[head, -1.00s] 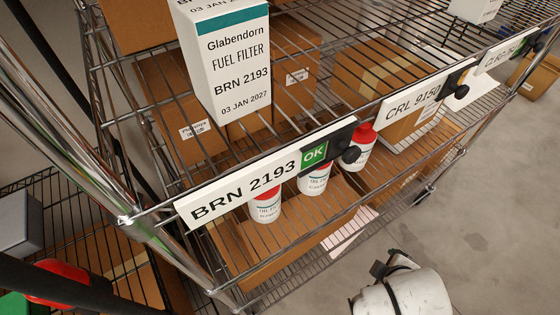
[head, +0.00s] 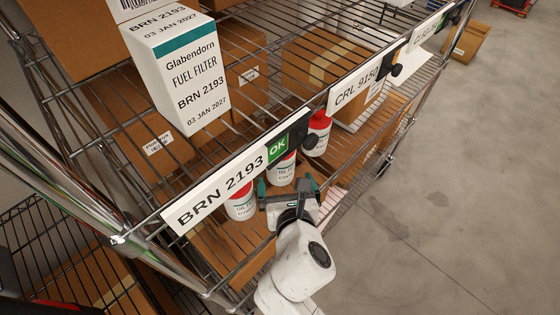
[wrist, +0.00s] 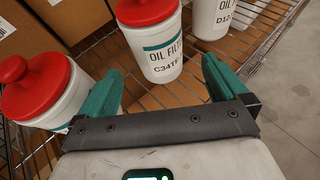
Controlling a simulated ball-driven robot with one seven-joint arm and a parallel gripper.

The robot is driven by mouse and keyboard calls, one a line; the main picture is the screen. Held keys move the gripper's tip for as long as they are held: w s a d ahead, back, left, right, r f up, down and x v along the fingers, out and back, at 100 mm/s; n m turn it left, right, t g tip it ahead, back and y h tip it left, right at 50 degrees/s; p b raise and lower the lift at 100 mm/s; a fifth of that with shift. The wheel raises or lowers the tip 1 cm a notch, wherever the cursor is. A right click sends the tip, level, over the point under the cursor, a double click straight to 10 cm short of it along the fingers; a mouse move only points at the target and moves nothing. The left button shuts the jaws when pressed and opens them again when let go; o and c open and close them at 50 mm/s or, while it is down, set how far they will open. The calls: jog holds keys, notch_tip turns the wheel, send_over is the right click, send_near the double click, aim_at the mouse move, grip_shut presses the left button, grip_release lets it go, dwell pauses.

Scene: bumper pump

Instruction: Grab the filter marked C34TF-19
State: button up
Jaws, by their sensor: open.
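The filter marked C34TF, with the rest of its code hidden or cut off, is a white can with a red lid and teal band (wrist: 158,50). It is upright in the wrist view, just ahead of and between the fingers of my gripper (wrist: 160,76). It appears to be the middle can (head: 281,173) on the shelf in the head view. My gripper (head: 287,188) is open and empty beside that can, with teal fingers spread.
A similar can (wrist: 45,90) stands close to the left finger, its code unreadable. Another can (wrist: 210,18), starting D12, stands behind to the right. The wire shelf has a label rail (head: 225,187) above the cans. A fuel filter box (head: 190,80) sits on the shelf above.

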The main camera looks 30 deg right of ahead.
jog(key=x, duration=0.8)
jog(key=shift+w+a+f, duration=0.1)
jog(key=shift+w, duration=0.1)
jog(key=c, duration=1.4)
jog(key=shift+c, duration=0.2)
